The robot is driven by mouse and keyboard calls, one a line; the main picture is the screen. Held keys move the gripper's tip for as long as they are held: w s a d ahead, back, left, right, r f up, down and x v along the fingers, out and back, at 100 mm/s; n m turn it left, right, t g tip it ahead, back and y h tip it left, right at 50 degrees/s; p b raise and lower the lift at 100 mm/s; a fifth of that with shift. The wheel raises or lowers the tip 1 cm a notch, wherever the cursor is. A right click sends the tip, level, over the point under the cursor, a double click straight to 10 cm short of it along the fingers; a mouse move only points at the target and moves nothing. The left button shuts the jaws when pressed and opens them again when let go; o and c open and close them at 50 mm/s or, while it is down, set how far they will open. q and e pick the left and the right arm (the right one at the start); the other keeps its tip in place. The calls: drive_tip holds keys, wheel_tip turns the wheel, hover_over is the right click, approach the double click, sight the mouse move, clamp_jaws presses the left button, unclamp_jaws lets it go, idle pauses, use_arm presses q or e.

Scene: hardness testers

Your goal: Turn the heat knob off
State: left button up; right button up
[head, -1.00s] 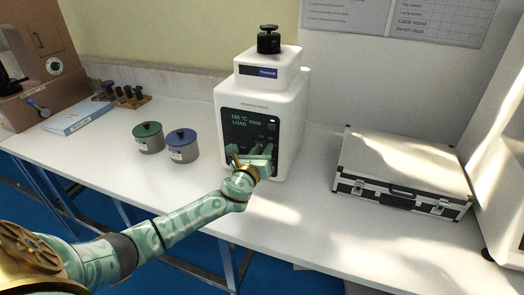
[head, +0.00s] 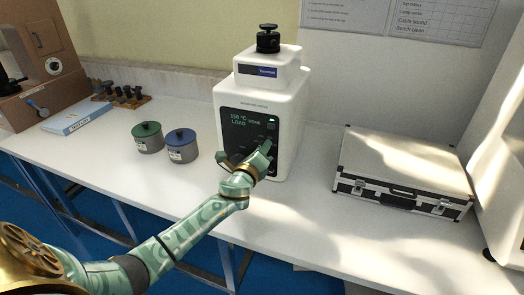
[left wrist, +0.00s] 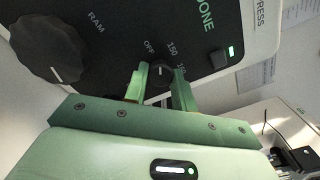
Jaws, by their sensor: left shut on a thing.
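The white tester (head: 290,120) stands on the bench with a dark front panel (head: 235,128) whose screen reads 150 °C, LOAD and DONE. In the left wrist view the small dark heat knob (left wrist: 158,84) sits on the panel below the marks OFF and 150, with another mark to the right partly covered by a finger. A pale line shows on the knob; its exact setting is hard to tell. My left gripper (head: 262,151) is at the lower right of the panel, its green fingers (left wrist: 160,76) shut on the knob from both sides. My right gripper is not in view.
A larger ribbed RAM knob (left wrist: 47,46) and a black switch with a green light (left wrist: 231,50) are beside the heat knob. A green-lidded tin (head: 148,138) and a blue-lidded tin (head: 182,147) stand left. A silver case (head: 402,170) lies right.

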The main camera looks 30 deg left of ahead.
use_arm(q)
drive_tip(key=n, duration=0.4)
drive_tip(key=shift+n, duration=0.7)
drive_tip(key=o, duration=1)
drive_tip(key=shift+s, duration=0.1)
drive_tip(key=p+v, duration=0.2)
drive_tip(key=v, duration=1.4)
drive_tip(key=shift+s, duration=0.15)
